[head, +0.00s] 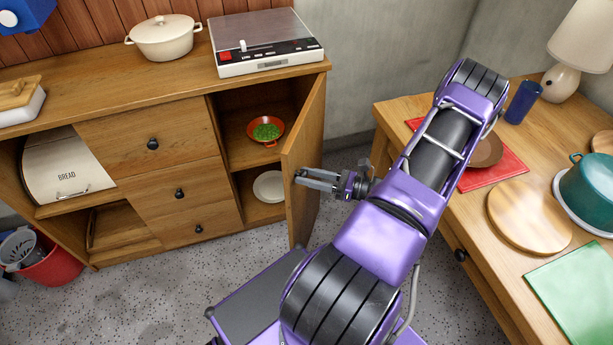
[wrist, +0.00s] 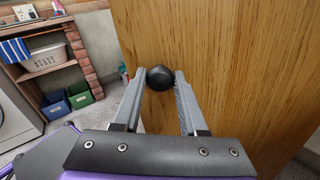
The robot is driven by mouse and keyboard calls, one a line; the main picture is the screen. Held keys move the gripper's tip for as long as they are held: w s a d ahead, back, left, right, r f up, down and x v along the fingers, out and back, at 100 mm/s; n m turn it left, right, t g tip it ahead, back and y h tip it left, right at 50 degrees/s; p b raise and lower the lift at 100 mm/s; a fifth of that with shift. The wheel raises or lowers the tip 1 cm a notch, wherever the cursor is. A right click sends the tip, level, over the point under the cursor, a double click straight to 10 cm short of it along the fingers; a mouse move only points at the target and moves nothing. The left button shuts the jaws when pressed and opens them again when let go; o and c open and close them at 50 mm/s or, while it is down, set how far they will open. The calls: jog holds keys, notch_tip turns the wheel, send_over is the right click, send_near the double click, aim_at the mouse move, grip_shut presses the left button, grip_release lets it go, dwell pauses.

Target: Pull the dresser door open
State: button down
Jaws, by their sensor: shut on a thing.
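The wooden dresser (head: 150,105) stands along the wall at the left in the head view. Its door (head: 303,160) is swung well open at the right end, standing out from the front. The open cupboard shows two shelf spaces. My gripper (head: 300,179) reaches the door's outer face from the right. In the wrist view my gripper (wrist: 161,76) has its fingers on either side of the round black door knob (wrist: 159,78) and is shut on it. The wooden door face (wrist: 225,60) fills the right of that view. The knob is hidden in the head view.
In the cupboard are a red bowl of green bits (head: 266,130) and a white plate (head: 269,186). A table (head: 470,225) with boards, pots and a lamp stands close at the right. Speckled floor (head: 150,280) is clear before the drawers. A red bucket (head: 52,267) stands at left.

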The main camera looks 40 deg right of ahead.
aim_at(294, 147)
jog(key=shift+s+f, duration=0.1)
jog(key=shift+c, duration=2.2)
grip_release()
notch_tip(294, 147, up, 10)
jog(key=shift+r+p, duration=0.1)
jog(key=shift+p, duration=1)
jog(key=shift+c, duration=0.4)
